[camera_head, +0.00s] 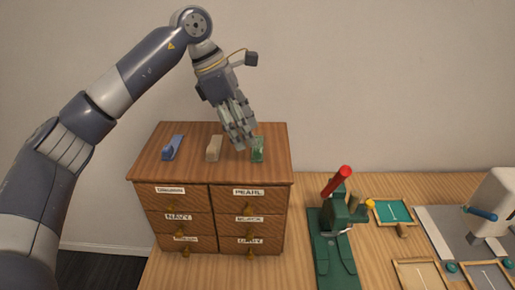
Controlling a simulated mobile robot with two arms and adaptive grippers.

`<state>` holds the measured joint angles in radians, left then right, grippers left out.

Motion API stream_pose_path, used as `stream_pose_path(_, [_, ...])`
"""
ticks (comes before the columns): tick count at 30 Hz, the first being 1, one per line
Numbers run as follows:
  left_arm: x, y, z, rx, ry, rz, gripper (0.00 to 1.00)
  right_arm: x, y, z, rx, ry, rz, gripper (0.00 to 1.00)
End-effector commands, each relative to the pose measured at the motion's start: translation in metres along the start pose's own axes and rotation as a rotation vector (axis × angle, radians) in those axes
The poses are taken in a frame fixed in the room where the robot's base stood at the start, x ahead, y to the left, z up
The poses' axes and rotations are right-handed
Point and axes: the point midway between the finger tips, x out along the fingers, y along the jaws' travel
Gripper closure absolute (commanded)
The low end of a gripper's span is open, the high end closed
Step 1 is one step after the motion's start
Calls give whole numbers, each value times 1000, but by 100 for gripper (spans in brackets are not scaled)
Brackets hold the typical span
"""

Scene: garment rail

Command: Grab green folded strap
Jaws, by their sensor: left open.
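The green folded strap (258,151) lies on top of the small wooden drawer cabinet (185,141), towards its right side. A beige folded strap (214,148) and a blue one (172,147) lie in a row to its left. My left gripper (242,144) is open, pointing down, with its fingertips just left of the green strap and overlapping it in the view. I cannot tell whether the fingers touch the strap. My right gripper is not in view.
The cabinet has labelled drawers with small knobs. On the table to the right stand a green press with a red handle (337,181), a teal framed tray (394,212) and a pale machine (494,204). The wall behind is bare.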

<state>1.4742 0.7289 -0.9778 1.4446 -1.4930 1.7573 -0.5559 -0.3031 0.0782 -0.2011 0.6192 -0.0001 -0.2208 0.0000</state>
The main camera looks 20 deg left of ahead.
Motion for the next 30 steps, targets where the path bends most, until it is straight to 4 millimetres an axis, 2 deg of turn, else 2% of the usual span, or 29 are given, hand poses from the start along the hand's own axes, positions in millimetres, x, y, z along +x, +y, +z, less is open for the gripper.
stream_pose_path(5, [14,1,2,-1,1,-3,49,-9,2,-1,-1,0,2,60])
stream_pose_path(12, [49,4,4,2,0,-3,49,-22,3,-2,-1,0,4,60])
stream_pose_path(21, [56,4,3,1,-1,0,49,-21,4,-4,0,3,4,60])
stream_pose_path(23, [56,4,3,1,-1,0,60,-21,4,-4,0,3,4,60])
stream_pose_path(27, [55,4,3,1,-1,0,92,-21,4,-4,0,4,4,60])
stream_pose_path(30, [55,4,3,1,-1,0,93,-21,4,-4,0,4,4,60])
